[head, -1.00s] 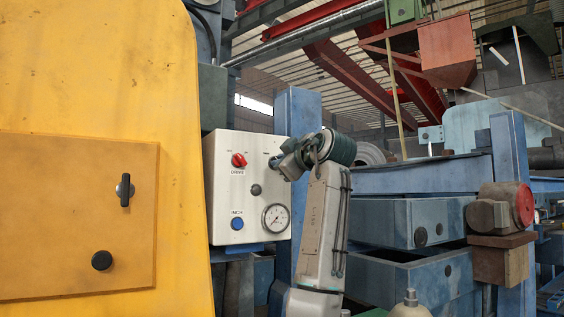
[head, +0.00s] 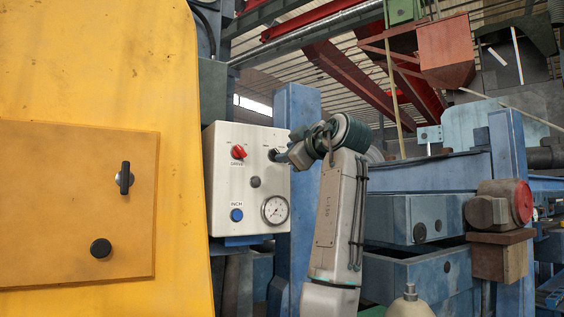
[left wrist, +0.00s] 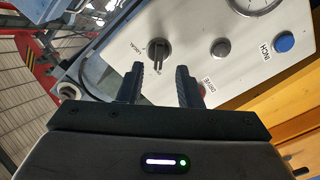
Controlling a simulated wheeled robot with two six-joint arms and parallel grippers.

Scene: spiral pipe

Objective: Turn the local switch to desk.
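The local switch is a dark rotary knob (left wrist: 158,52) on a light-grey control box. In the left wrist view its grip bar stands about upright in the picture. In the head view my left gripper (head: 280,155) is at the upper right of the control box (head: 222,180) and largely hides the switch. My right gripper is in neither view.
The box also carries a red DRIVE knob (head: 238,152), a dark button (head: 255,182), a blue INCH button (head: 236,215) and a gauge (head: 275,210). A yellow cabinet (head: 180,60) stands close on the left. A blue post (head: 298,105) rises behind my arm.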

